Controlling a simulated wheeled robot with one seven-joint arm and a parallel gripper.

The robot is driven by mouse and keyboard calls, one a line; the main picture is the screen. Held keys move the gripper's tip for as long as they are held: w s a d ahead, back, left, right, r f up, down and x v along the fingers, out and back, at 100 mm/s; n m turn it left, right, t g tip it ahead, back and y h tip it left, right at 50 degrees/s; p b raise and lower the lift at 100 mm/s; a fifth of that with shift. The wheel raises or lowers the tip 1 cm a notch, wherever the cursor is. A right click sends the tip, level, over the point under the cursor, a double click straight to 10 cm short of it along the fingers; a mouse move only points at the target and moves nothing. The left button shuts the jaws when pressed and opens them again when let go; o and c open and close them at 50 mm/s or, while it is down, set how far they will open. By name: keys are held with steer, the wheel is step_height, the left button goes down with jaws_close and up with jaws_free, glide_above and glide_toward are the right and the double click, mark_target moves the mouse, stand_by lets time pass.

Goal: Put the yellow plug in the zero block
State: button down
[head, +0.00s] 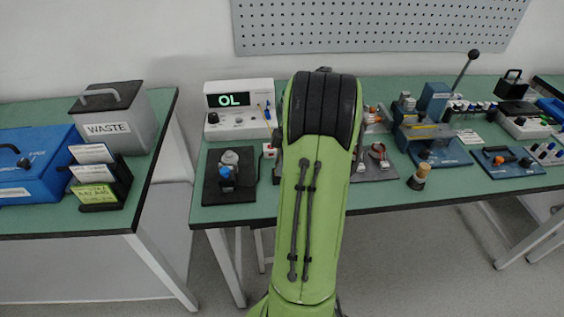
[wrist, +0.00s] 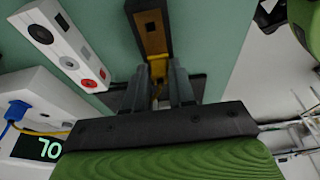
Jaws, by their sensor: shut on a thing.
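In the wrist view my gripper (wrist: 158,72) is shut on a small yellow piece (wrist: 158,68), which looks like the yellow plug; the fingers hide most of it. Just beyond the fingertips is a dark block with a brown-gold face (wrist: 152,30), which may be the zero block; no label shows on it. I cannot tell whether the plug touches it or is in it. A yellow lead (wrist: 55,134) runs from the white meter (wrist: 38,115) toward my gripper.
The meter (head: 238,98) reads OL and also has a blue lead (wrist: 18,110). Fixtures and a lever press (head: 437,98) crowd the green bench's right side.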

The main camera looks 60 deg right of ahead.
steer(key=c, duration=0.9)
jaws_free()
steer(key=shift+o, duration=0.2)
steer(key=shift+r, duration=0.15)
steer(key=p+v, duration=0.8)
steer(key=v, duration=0.7)
steer(key=shift+r, duration=0.25)
steer(key=shift+d, duration=0.1)
